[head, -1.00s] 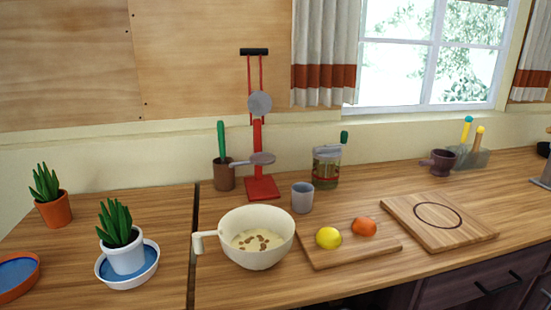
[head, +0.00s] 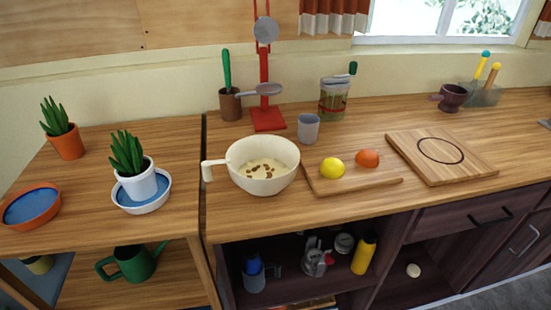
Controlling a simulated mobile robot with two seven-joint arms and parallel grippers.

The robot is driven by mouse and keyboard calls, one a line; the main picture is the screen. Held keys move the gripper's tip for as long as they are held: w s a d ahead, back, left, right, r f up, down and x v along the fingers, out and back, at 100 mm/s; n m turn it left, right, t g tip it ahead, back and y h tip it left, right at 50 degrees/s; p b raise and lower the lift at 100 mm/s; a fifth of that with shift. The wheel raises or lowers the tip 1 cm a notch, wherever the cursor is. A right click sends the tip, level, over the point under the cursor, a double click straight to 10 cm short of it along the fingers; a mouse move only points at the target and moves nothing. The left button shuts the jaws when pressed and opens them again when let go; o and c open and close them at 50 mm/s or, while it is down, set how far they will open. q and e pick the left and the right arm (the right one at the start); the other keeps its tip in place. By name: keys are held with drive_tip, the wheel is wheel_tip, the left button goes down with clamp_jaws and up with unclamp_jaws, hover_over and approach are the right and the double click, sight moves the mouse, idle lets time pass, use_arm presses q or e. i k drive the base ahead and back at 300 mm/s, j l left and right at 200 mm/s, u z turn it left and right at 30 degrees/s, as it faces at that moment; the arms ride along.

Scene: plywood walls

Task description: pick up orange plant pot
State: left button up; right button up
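The orange plant pot (head: 68,144) stands upright at the back left of the wooden counter in the head view, with a green spiky plant (head: 54,116) in it. An orange saucer (head: 31,207) with a blue inside lies in front of it, apart from the pot, near the left edge of the picture. A white plant pot (head: 138,184) with a similar plant stands in a white and blue saucer (head: 143,206) to the right. Neither of my grippers shows in the head view.
A cream bowl (head: 263,177) with a handle stands right of the white pot. Cutting boards (head: 352,185) lie further right. Below the counter, a shelf holds a green watering can (head: 134,263). Bare counter (head: 97,160) lies between the two pots.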

sight(64, 135)
drive_tip(key=u, duration=1.4)
